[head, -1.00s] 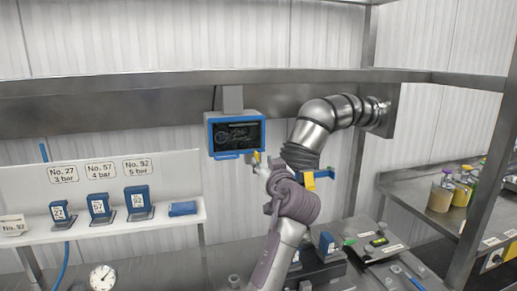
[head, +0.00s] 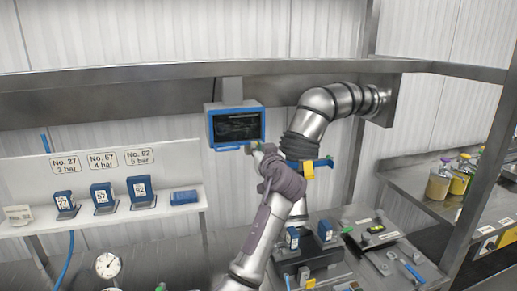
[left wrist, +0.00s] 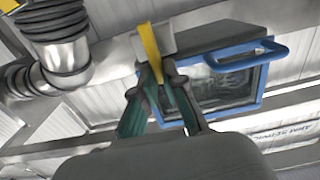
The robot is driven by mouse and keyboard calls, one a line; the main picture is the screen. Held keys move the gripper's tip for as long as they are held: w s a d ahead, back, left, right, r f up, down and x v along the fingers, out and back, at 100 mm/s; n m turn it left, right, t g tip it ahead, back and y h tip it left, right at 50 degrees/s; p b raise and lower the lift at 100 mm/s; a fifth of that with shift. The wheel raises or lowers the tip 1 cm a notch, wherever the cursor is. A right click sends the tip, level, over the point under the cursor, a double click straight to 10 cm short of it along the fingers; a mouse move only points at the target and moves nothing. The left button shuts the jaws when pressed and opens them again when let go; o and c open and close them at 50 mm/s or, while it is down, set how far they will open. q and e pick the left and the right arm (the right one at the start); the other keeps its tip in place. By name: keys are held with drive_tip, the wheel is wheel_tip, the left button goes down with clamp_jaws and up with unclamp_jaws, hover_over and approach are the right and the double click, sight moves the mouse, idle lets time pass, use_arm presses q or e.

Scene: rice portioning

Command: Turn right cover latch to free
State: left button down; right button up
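A yellow latch (left wrist: 150,48) shows in the left wrist view as a slim bar beside the blue-framed box, at the side towards the steel pipe. The box (head: 211,128) hangs on the back wall with a dark front and a blue handle (left wrist: 272,50) on one edge. My left gripper (head: 256,150) is at the box's lower right corner. In the left wrist view its green and grey fingertips (left wrist: 158,70) converge on both sides of the yellow bar and appear shut on it. The latch is mostly hidden in the head view. My right gripper is not in view.
A steel elbow pipe (head: 318,105) with dark bellows and a yellow tag (head: 308,171) stands close right of my left gripper. A shelf (head: 90,223) with blue blocks is at left. A gauge (head: 109,265) and tools are below. A side counter with jars is at right.

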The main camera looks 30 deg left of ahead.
use_arm(q)
drive_tip(key=shift+m, duration=0.4)
drive_tip(key=m, duration=0.5)
drive_tip(key=w+d+f+m, duration=0.1)
drive_tip(key=m, duration=0.5)
drive_tip(key=f+m, duration=0.1)
drive_tip(key=m, duration=0.5)
drive_tip(key=shift+w+d+f, duration=0.15)
drive_tip(key=shift+w+d, duration=0.1)
drive_tip(key=shift+w, duration=0.1)
drive_tip(key=shift+m, duration=0.3)
drive_tip(key=c, duration=1.2)
unclamp_jaws()
drive_tip(key=shift+c, duration=0.2)
